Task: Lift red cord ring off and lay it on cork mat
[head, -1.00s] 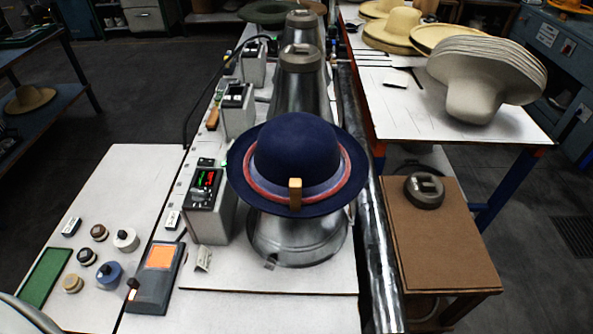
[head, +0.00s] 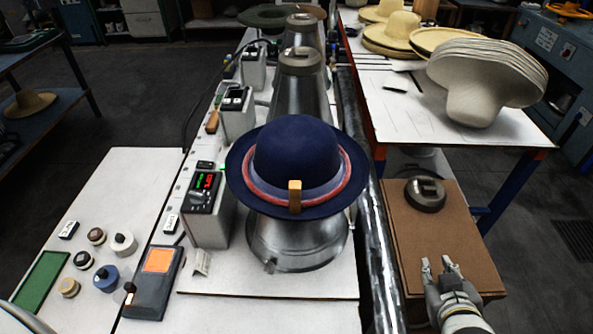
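A navy felt hat (head: 297,150) sits on a metal press form (head: 300,243) in the middle. The red cord ring (head: 340,190) lies around its crown on the brim, with a small wooden tab (head: 295,196) at the front. The brown cork mat (head: 404,222) covers a stand on the right. My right gripper (head: 437,264) is over the front of the mat, apart from the hat, with its fingers apart and nothing between them.
A dark round metal weight (head: 425,194) sits on the mat's back part. A shiny pipe (head: 372,240) runs between the hat and the mat. Controllers (head: 203,190) stand left of the hat.

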